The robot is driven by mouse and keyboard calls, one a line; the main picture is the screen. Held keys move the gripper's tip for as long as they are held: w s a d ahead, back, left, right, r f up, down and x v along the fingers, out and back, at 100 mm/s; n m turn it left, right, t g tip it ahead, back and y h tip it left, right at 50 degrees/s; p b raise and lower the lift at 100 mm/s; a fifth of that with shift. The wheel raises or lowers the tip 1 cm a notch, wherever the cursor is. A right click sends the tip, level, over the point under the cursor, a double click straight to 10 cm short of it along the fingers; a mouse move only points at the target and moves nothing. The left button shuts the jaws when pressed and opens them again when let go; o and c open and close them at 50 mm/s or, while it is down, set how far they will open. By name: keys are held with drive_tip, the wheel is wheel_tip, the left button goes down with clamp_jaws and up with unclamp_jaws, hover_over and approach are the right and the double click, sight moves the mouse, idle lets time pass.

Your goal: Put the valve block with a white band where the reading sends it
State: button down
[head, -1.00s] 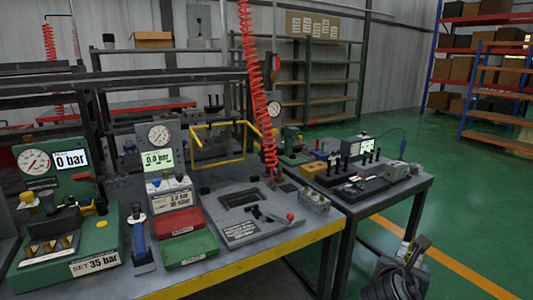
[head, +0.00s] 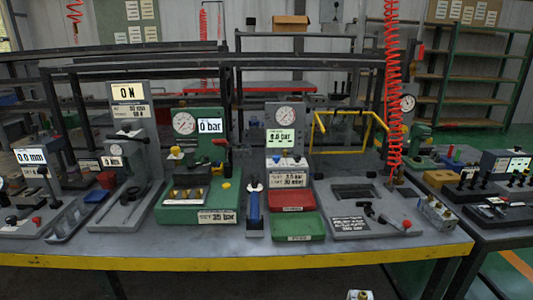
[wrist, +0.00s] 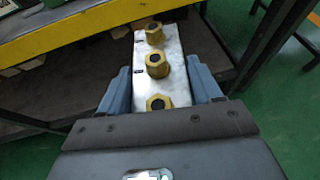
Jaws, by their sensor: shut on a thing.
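In the wrist view my gripper (wrist: 158,88) has its blue fingers shut on a silver valve block (wrist: 174,48) with brass hex fittings in a row on top. I cannot make out a white band on it. In the head view only a small bit of the held block (head: 360,295) shows at the bottom edge, in front of the bench. A tester (head: 285,135) has a dial and a green-lit screen that seems to read 0.0 bar. A red tray (head: 292,200) and a green tray (head: 297,227) sit before it.
A green station (head: 200,213) marked 35 bar stands left of the tester, its screen reading 0 bar. A blue-handled tool (head: 254,207) stands between them. Another block (head: 435,212) sits at the bench's right end. The yellow bench edge (head: 240,264) crosses the front.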

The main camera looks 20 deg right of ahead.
drive_tip(key=a+f+n+t+y, duration=0.1)
drive_tip(key=a+f+n+y, duration=0.3)
drive_tip(key=a, duration=0.7)
drive_tip(key=shift+w+f+n+y, duration=0.3)
drive_tip(key=shift+w+y, duration=0.1)
drive_tip(key=shift+y, duration=0.3)
